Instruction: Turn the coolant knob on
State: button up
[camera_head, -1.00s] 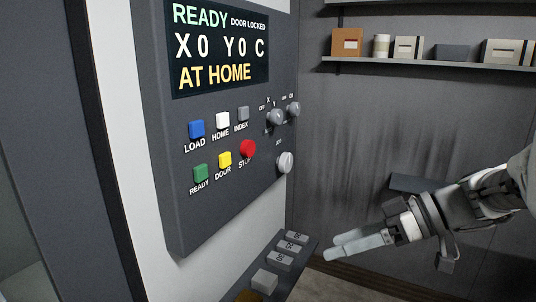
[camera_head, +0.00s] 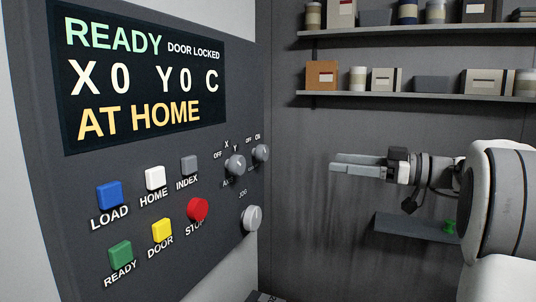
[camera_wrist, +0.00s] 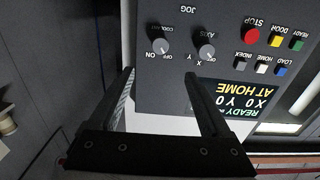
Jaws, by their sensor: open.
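The coolant knob (camera_head: 261,153) is a grey round knob at the right edge of the machine's control panel, with OFF and ON printed above it. It also shows in the wrist view (camera_wrist: 157,47), upside down, beyond and roughly between my fingertips. Which mark it points to is too small to tell. My gripper (camera_head: 331,163) is open and empty, to the right of the knob in the head view and apart from it. Its two fingers (camera_wrist: 158,74) reach toward the panel in the wrist view.
The axis knob (camera_head: 235,165) sits close left of the coolant knob, and the jog knob (camera_head: 251,218) below. A red STOP button (camera_head: 197,209) and coloured buttons are further left. The screen (camera_head: 140,75) reads READY, DOOR LOCKED, AT HOME. Shelves (camera_head: 420,97) line the back wall.

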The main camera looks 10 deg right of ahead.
aim_at(266, 154)
jog(key=p+x, duration=0.3)
jog(key=x, duration=1.4)
jog(key=shift+a+p, duration=0.15)
jog(key=shift+p, duration=0.15)
grip_shut()
